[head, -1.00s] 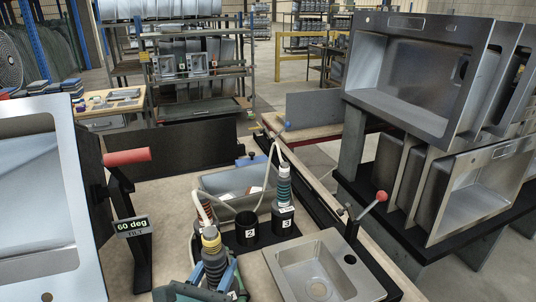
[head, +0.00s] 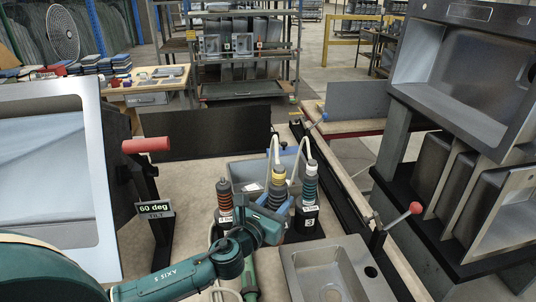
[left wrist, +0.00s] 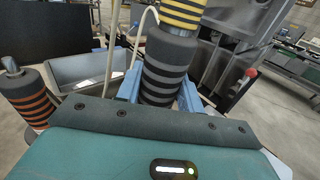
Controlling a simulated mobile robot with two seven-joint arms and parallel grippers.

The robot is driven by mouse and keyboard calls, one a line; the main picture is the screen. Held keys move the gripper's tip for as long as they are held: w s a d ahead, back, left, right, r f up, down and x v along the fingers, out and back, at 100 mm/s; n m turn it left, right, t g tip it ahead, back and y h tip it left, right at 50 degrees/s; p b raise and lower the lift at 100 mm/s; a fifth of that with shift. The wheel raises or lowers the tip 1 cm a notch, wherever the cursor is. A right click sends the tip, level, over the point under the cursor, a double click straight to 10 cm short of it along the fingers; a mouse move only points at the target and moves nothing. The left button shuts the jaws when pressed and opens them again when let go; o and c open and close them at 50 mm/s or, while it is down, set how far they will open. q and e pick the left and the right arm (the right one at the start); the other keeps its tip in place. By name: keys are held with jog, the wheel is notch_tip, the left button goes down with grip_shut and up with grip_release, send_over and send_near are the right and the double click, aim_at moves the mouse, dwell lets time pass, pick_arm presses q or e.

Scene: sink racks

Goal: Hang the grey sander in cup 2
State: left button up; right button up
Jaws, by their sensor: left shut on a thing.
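The grey sander (head: 277,187), a dark grey ribbed body with yellow bands at its top, stands upright in the middle of the row in the head view. My left gripper (head: 277,207) is shut on it. In the left wrist view the sander (left wrist: 168,68) sits between the blue fingers. Cup 2 is hidden behind my gripper and the sander, so I cannot tell how deep the sander sits in it. Cup 3 (head: 306,220) is just to the right and holds a green-banded tool (head: 310,182). My right gripper is not in view.
An orange-banded tool (head: 224,193) stands left of the sander, close to my gripper; it also shows in the left wrist view (left wrist: 25,95). A small sink (head: 335,270) lies to the front right. A tilted panel with a red handle (head: 146,145) stands at left. Pale hoses rise behind the tools.

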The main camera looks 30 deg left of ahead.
pick_arm(q)
jog(key=w+a+r, duration=0.5)
jog(key=w+a, duration=0.2)
jog(key=w, duration=0.2)
jog(key=shift+w+r+n+y+p, duration=0.2)
jog(key=shift+w+n+y+p, duration=0.1)
jog(key=shift+n+p, duration=0.1)
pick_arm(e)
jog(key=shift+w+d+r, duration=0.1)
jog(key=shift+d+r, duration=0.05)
pick_arm(q)
jog(key=shift+f, duration=0.1)
